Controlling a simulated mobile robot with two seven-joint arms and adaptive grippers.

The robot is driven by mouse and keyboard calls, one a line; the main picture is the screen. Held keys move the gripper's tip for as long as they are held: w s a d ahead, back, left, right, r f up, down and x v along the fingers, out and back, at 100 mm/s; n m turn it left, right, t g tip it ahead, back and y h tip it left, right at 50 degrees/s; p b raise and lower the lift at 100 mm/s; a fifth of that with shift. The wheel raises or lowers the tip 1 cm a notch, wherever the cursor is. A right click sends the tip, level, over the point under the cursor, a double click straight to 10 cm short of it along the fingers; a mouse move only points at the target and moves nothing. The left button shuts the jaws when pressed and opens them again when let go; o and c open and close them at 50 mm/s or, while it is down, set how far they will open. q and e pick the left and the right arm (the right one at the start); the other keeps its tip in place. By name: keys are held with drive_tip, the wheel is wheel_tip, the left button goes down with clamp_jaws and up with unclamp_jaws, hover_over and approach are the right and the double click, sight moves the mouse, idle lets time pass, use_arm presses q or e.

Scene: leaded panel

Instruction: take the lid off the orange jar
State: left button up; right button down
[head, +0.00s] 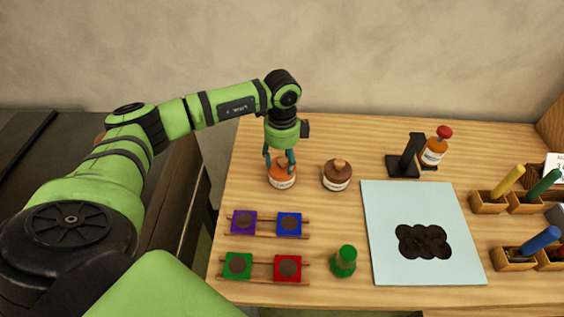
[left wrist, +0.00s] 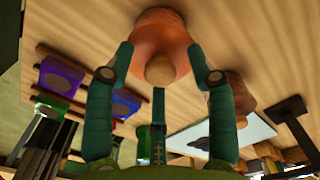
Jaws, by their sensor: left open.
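The orange jar (head: 282,182) stands upright at the back left of the wooden table, with a pale label on its front. Its orange lid (left wrist: 155,38) has a round tan knob (left wrist: 160,70) and fills the top middle of the left wrist view. My left gripper (head: 279,160) points down over the jar. Its fingers are spread, with the knob between them in the left wrist view. I cannot tell whether a finger touches the lid. The lid is on the jar. My right gripper is not in view.
A brown-lidded jar (head: 337,176) stands close to the right of the orange jar. In front are racks with purple (head: 243,222), blue, green and red squares, and a green bottle (head: 343,262). A black stand (head: 407,158), a red-capped bottle (head: 434,148) and a pale panel (head: 390,215) lie right.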

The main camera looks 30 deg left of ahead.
use_arm(q)
clamp_jaws()
idle(0.3)
